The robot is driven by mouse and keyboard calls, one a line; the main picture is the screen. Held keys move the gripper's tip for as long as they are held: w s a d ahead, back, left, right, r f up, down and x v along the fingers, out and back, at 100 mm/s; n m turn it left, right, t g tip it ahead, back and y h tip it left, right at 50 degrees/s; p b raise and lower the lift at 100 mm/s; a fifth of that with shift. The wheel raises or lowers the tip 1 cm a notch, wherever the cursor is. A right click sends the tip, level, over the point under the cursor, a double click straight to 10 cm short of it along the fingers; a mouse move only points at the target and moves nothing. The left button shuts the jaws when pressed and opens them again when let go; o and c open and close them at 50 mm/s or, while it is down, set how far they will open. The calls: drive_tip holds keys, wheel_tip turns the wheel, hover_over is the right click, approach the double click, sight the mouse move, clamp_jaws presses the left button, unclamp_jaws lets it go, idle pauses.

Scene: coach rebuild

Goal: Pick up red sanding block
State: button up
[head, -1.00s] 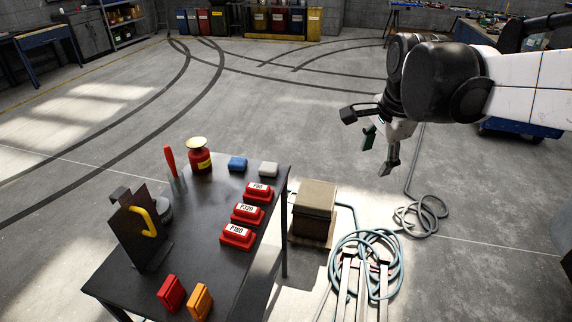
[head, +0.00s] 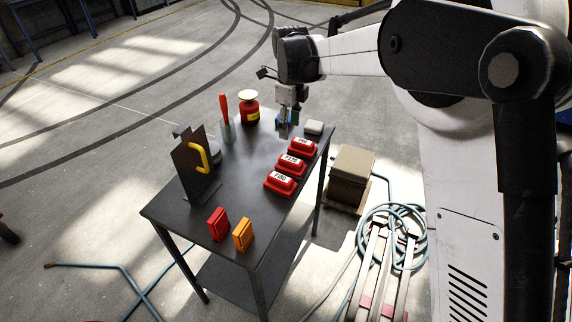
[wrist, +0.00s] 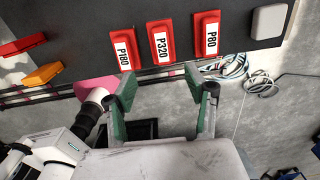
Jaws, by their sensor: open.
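A plain red block (head: 217,224) stands at the near edge of the dark table (head: 232,187), beside an orange block (head: 242,235). Part of the red block (wrist: 22,45) also shows at the left of the wrist view. Three red pieces lie in a row along the table's right side, labelled P180 (head: 280,184), P320 (head: 290,165) and P80 (head: 302,147). My gripper (head: 284,128) is over the far end of the table, far from the plain red block. In the wrist view my gripper (wrist: 160,82) is open, with nothing between its fingers.
The table's middle is clear.

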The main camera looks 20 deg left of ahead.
hover_over(291, 159)
drive_tip(key=f, duration=0.8)
drive_tip(key=shift+s+a+f, duration=0.15)
drive_tip(key=shift+a+f, duration=0.1)
drive_tip(key=shift+f, duration=0.05)
drive_tip(key=shift+d+f, duration=0.15)
drive_tip(key=shift+f, duration=1.15)
drive_tip(key=shift+d+f, duration=0.1)
drive_tip(key=shift+f, duration=1.2)
drive_tip(key=shift+c, duration=0.3)
clamp_jaws()
